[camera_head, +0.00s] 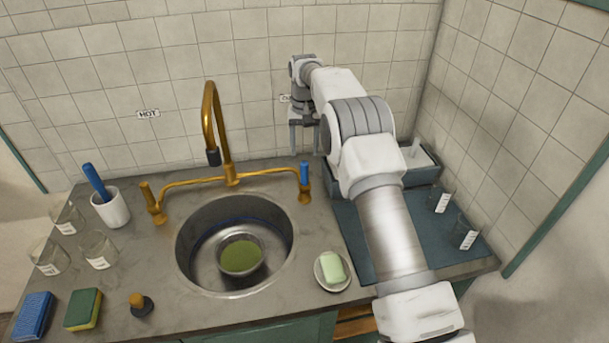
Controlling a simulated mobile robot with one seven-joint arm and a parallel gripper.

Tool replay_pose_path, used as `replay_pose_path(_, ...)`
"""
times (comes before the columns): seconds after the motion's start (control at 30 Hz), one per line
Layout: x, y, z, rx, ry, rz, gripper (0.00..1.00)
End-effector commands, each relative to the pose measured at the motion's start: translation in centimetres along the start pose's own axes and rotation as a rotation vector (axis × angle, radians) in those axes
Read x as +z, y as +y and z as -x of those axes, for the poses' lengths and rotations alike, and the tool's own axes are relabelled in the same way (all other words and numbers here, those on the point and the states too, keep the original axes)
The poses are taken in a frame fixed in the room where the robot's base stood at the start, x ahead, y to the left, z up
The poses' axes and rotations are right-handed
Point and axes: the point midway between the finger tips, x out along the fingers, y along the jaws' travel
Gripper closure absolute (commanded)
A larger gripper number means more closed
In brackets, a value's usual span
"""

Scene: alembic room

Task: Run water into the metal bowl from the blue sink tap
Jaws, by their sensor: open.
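The metal bowl (258,268) sits in the round metal sink (188,245), right of and below the spout outlet (213,157); its inside looks olive green. A brass tap (231,176) stands behind the sink with its spout arching up. No stream shows under the spout. The blue-topped tap handle (304,173) is on the right end of the brass pipe; a plain brass handle (151,200) is on the left. My gripper (304,150) is open and empty, fingers pointing down, above and behind the blue handle, apart from it.
A soap dish (319,274) with green soap (333,267) is right of the sink. A dark mat (352,231) with small glasses and a tray (421,174) lies under my arm. A white cup (112,208), glass jars (100,250), sponges (83,309) and a stopper (140,304) stand left.

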Motion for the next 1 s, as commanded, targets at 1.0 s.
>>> replay_pose_path(1.0, 0.0, 0.0, -10.3, 0.000, 0.001, 0.000, 0.54)
